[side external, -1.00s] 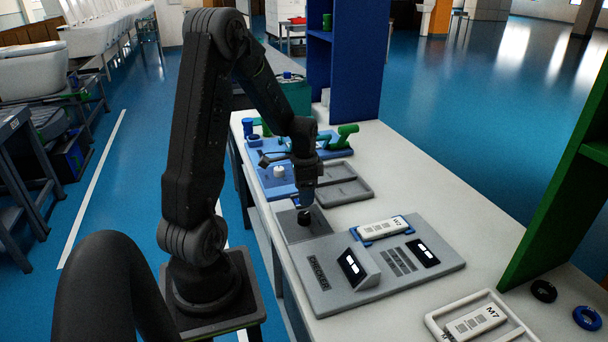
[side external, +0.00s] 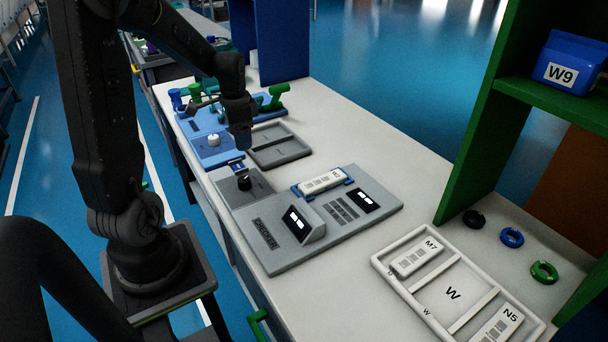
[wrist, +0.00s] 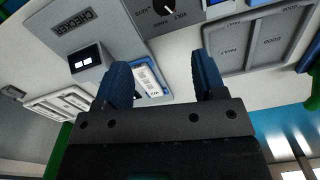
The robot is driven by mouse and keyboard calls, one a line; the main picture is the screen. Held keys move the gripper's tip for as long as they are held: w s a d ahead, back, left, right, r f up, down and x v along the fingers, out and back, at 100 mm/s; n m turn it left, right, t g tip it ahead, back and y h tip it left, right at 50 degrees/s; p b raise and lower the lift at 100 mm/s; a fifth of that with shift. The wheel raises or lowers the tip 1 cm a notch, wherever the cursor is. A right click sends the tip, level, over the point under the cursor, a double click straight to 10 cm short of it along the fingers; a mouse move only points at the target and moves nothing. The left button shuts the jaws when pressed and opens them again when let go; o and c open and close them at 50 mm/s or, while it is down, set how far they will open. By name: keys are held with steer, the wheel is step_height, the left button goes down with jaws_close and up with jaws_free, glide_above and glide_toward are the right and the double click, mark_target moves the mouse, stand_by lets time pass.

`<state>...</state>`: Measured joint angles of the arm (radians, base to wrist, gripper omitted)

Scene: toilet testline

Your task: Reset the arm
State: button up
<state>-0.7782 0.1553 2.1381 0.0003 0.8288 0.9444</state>
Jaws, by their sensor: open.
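My gripper (side external: 240,138) hangs over the bench, its fingers pointing down. It is open and empty, raised beside the black knob (side external: 244,183) and near the grey two-part tray (side external: 279,146). In the wrist view my gripper (wrist: 163,72) shows two blue fingers spread apart with nothing held between them. The grey checker (side external: 283,257) lies on the bench with lit displays. A white labelled module (side external: 321,181) rests in a blue cradle on it, and this module also shows in the wrist view (wrist: 147,80), partly hidden by a finger.
A blue station (side external: 200,141) with a white button and green parts stands behind. A white tray (side external: 447,292) holds modules M7 and N5 at front right. Black, blue (side external: 512,238) and green rings lie beyond it.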

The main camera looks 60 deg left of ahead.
steer(key=d+r+t, duration=0.1)
steer(key=d+r, duration=0.3)
steer(key=d, duration=0.3)
steer(key=d+r+t, duration=0.2)
steer(key=d+r, duration=0.3)
steer(key=d, duration=0.3)
steer(key=s+d+r+n+t, duration=0.2)
steer(key=s+d+r, duration=0.1)
steer(key=s+d, duration=0.4)
steer(key=d, duration=0.3)
steer(key=shift+s+d+r, duration=0.15)
steer(key=shift+c, duration=0.2)
